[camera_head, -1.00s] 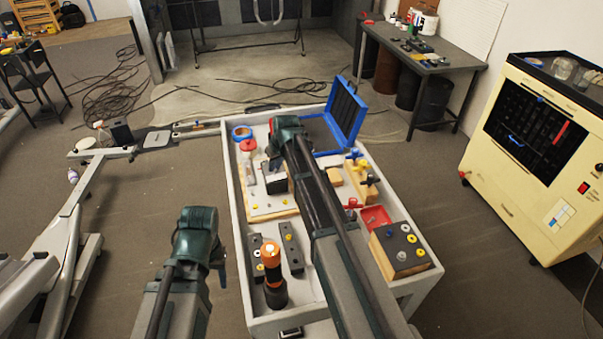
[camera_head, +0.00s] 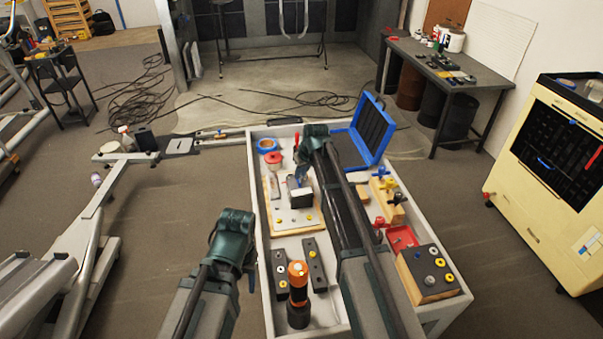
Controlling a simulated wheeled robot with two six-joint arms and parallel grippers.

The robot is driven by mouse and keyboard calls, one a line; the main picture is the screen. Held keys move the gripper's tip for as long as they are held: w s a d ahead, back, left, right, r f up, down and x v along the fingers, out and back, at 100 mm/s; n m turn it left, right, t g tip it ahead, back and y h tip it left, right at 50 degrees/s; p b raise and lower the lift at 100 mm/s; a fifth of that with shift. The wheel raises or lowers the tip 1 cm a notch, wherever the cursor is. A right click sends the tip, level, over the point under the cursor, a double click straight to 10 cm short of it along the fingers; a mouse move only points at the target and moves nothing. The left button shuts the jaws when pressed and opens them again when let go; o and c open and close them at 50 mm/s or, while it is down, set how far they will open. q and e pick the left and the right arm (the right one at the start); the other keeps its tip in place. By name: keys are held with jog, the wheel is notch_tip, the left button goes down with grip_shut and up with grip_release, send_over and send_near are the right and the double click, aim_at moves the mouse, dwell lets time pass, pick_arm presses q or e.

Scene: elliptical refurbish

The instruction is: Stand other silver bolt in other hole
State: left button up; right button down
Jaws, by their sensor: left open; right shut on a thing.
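A dark block on a wooden base (camera_head: 404,285) sits at the cart's right front, with a silver bolt (camera_head: 429,279) and yellow rings on top. Two dark bars (camera_head: 278,262) (camera_head: 313,250) with yellow pieces lie at the left front. My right gripper (camera_head: 301,174) points down over the middle of the cart, by a small black and white box (camera_head: 300,199). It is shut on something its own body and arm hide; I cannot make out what. My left gripper (camera_head: 251,283) is open, just outside the cart's left edge. No second silver bolt can be made out clearly.
The cart's grey rim (camera_head: 255,190) surrounds the parts. A black and orange flashlight (camera_head: 298,292) stands near the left gripper. An open blue case (camera_head: 372,135), a red tray (camera_head: 401,237) and a board with a pale plate (camera_head: 292,219) also crowd the cart.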

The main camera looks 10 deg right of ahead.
jog(key=shift+f+b, duration=2.1)
jog(key=shift+f, duration=0.35)
jog(key=shift+f+b, duration=0.7)
jog(key=shift+b, duration=0.05)
dwell(0.5)
jog(key=c, duration=0.7)
grip_release()
jog(key=shift+c, duration=0.2)
jog(key=shift+r, duration=0.1)
jog(key=p+v, duration=1.2)
jog(key=v, duration=0.1)
jog(key=shift+r+p, duration=0.3)
jog(key=shift+p, duration=0.1)
